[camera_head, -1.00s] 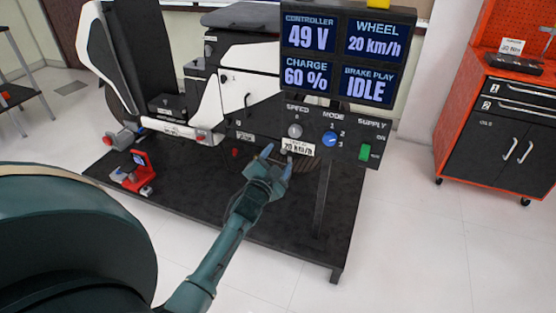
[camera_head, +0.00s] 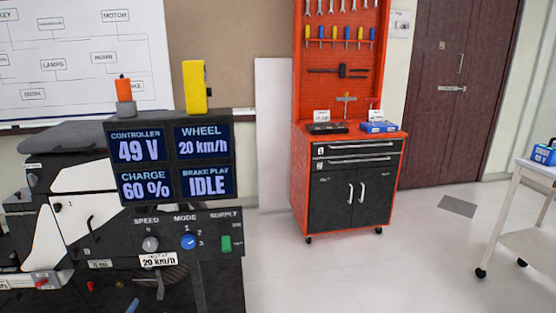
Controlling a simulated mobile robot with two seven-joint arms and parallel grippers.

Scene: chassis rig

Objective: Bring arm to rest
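A small blue tip (camera_head: 132,305), which looks like a fingertip of my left gripper, shows at the bottom edge, below the test rig's control panel (camera_head: 210,262). The rest of that gripper and its arm are out of the picture, so whether it is open or shut is hidden. My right gripper is not in view. The rig's display (camera_head: 172,163) reads 49 V, 20 km/h, 60 % and IDLE. The panel carries a grey speed knob (camera_head: 150,244), a blue mode knob (camera_head: 188,241) and a green supply switch (camera_head: 226,243).
A red tool cabinet (camera_head: 303,185) with a pegboard stands behind to the right. A white cart (camera_head: 535,166) is at the right edge. Bare floor (camera_head: 385,270) lies between them and the rig. A yellow device (camera_head: 195,88) and an orange-topped beacon (camera_head: 124,90) top the display.

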